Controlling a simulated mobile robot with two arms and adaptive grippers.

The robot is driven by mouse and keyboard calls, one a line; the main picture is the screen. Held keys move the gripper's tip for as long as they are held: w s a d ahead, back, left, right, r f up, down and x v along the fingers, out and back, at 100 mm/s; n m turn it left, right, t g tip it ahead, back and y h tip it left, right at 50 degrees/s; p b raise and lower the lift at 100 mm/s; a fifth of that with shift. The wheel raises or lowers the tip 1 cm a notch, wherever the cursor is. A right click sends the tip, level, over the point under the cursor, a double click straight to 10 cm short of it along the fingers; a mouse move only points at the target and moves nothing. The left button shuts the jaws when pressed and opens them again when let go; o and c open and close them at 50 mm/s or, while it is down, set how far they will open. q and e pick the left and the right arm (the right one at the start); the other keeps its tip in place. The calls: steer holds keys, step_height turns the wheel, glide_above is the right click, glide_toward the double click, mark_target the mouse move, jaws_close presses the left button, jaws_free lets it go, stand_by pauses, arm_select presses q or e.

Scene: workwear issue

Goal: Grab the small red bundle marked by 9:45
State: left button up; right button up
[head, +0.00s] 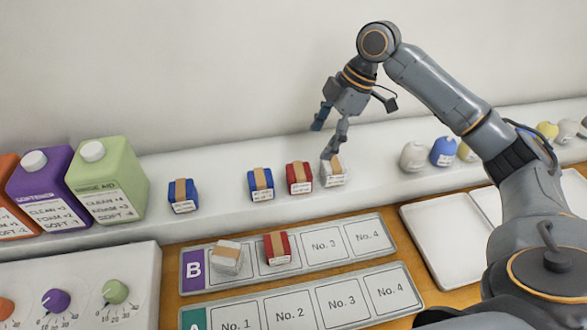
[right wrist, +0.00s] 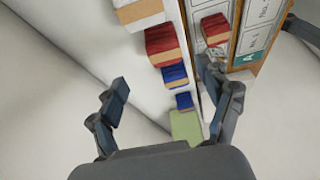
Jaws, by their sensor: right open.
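A small red bundle (head: 299,178) with a tan band and a white label stands on the white ledge, between a blue bundle (head: 261,184) and a white bundle (head: 335,174). A second red bundle (head: 278,248) sits on tray B at its second place. The label times are too small to read, so I cannot tell which is marked 9:45. My right gripper (head: 327,133) is open and empty above the ledge, near the white bundle. In the right wrist view the ledge's red bundle (right wrist: 163,42) lies ahead of the open fingers (right wrist: 168,88). My left gripper is not in view.
Another blue bundle (head: 183,196) stands farther left on the ledge, beside a green jug (head: 108,180) and a purple jug (head: 47,188). A white bundle (head: 227,257) is on tray B (head: 388,250). Pale empty trays (head: 438,238) lie at right. The wall is close behind.

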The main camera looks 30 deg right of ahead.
mark_target(302, 170)
steer(key=x, duration=0.6)
steer(key=shift+a+r+p, duration=0.1)
steer(key=shift+p, duration=0.25)
steer(key=shift+f, duration=0.2)
steer(key=p+x, duration=0.1)
steer(key=x, duration=0.1)
steer(key=a+x, duration=0.1)
steer(key=x, duration=0.1)
steer(key=shift+r+p, duration=0.15)
steer(key=shift+p, duration=0.25)
steer(key=shift+a+f, duration=0.15)
steer(key=shift+f, duration=0.5)
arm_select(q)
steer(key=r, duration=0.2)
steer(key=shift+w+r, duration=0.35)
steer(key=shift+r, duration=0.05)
arm_select(e)
steer(key=c, duration=1.3)
